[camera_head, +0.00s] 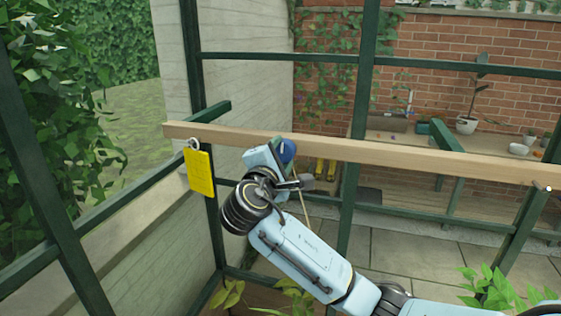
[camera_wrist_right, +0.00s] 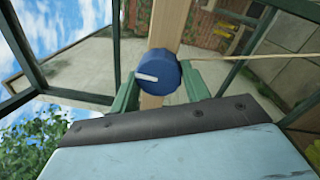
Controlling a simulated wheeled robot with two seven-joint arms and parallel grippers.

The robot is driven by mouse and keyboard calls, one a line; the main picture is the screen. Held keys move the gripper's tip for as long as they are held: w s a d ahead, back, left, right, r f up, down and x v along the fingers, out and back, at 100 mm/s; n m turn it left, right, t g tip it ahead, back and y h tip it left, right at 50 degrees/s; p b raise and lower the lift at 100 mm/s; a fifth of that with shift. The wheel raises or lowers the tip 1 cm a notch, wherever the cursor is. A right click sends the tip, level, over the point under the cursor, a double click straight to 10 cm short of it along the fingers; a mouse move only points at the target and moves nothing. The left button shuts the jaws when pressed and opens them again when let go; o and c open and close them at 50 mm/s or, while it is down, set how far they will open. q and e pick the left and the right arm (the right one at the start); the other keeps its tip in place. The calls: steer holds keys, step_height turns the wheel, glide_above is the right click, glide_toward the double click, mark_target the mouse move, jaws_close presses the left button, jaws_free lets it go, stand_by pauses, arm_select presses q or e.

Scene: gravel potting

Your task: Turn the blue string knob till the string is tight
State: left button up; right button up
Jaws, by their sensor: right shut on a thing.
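The blue string knob (camera_head: 287,151) sits on a horizontal wooden bar (camera_head: 400,152) in the head view. In the right wrist view the round blue knob (camera_wrist_right: 165,78) with a white mark is close in front of the wrist. My right gripper (camera_head: 281,157) is at the knob, its green fingers on either side, shut on it. A thin tan string (camera_wrist_right: 270,57) runs straight from the knob toward the right in the wrist view. Its lower part (camera_head: 304,208) slopes down below the bar in the head view. My left gripper is not in view.
A yellow card (camera_head: 200,172) hangs from the bar left of my gripper. Dark green frame posts (camera_head: 358,130) stand around the bar. A bench with a potted plant (camera_head: 467,124) is behind, and leaves (camera_head: 500,290) rise at the lower right.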

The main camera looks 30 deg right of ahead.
steer(key=m+b, duration=0.1)
steer(key=m, duration=0.1)
steer(key=m+b, duration=0.1)
steer(key=m, duration=0.1)
steer(key=shift+f+m+b, duration=0.2)
steer(key=shift+m+b, duration=0.2)
steer(key=m+b, duration=0.3)
steer(key=m, duration=0.1)
steer(key=shift+r+m+g, duration=0.1)
steer(key=shift+m+g, duration=0.2)
steer(key=shift+m, duration=0.1)
steer(key=m+b, duration=0.4)
steer(key=m, duration=0.1)
steer(key=shift+r+m+b, duration=0.2)
steer(key=shift+m+b, duration=0.6)
steer(key=shift+m, duration=0.9)
steer(key=shift+g, duration=0.3)
steer(key=o, duration=1)
steer(key=shift+r, duration=0.1)
